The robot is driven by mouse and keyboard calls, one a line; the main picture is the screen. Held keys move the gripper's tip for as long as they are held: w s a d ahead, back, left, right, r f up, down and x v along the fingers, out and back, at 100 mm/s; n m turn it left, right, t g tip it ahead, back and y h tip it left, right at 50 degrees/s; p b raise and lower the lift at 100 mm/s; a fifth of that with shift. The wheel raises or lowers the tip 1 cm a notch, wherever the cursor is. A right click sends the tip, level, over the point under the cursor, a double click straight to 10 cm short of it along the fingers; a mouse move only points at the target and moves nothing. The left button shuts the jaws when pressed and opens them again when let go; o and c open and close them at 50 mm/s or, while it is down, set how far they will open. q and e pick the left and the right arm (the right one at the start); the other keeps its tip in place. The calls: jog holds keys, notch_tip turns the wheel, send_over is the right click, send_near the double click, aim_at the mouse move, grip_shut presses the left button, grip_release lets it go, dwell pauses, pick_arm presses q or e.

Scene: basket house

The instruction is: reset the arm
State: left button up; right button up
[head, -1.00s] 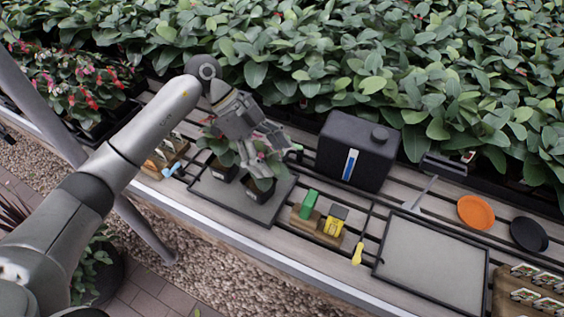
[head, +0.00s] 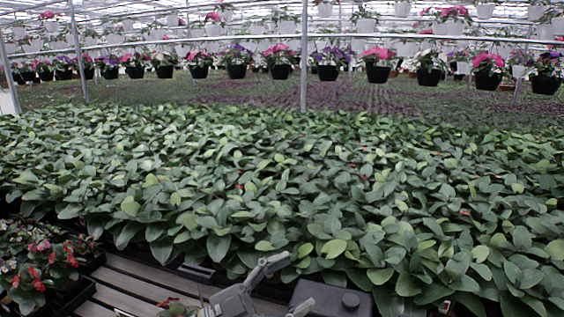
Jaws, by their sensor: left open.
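My left gripper (head: 284,287) is at the bottom edge of the head view. Its grey fingers are spread apart to the right, open, with nothing seen between them. Most of my left arm is below the picture. My right gripper is not in view.
Dense green leafy plants (head: 300,190) fill the middle. Red-flowered plants (head: 40,265) stand in dark trays at lower left. Bare bench slats (head: 140,285) show between. Hanging flower pots (head: 378,72) line the back, with a thin metal post (head: 303,60).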

pick_arm(q)
jog(key=w+a+f+n+t+y, duration=0.2)
jog(key=a+n+t+y, duration=0.4)
jog(key=n, duration=0.1)
jog(key=w+a+f+n+t+y, duration=0.1)
jog(key=w+a+n+t+y, duration=0.1)
jog(key=a+n+t+y, duration=0.45)
jog(key=s+a+f+n+g+y, duration=0.3)
jog(key=a+f+y, duration=0.1)
jog(key=f, duration=0.3)
jog(key=s+a+f+n+g+y, duration=0.3)
jog(key=a+f+y, duration=0.1)
jog(key=f, duration=0.2)
jog(key=s+a+f+m+g, duration=0.1)
jog(key=s+f+g, duration=0.45)
jog(key=s, duration=0.55)
jog(key=s+a+f+m+g, duration=0.1)
jog(key=s+f+g, duration=0.5)
jog(key=s, duration=0.6)
notch_tip(320, 180, down, 28)
jog(key=s, duration=0.2)
jog(key=s+a+f+g, duration=0.2)
jog(key=s+f, duration=1.4)
jog(key=shift+s+a+m+h, duration=0.25)
jog(key=shift+s+m+h, duration=0.05)
jog(key=shift+m+h, duration=0.05)
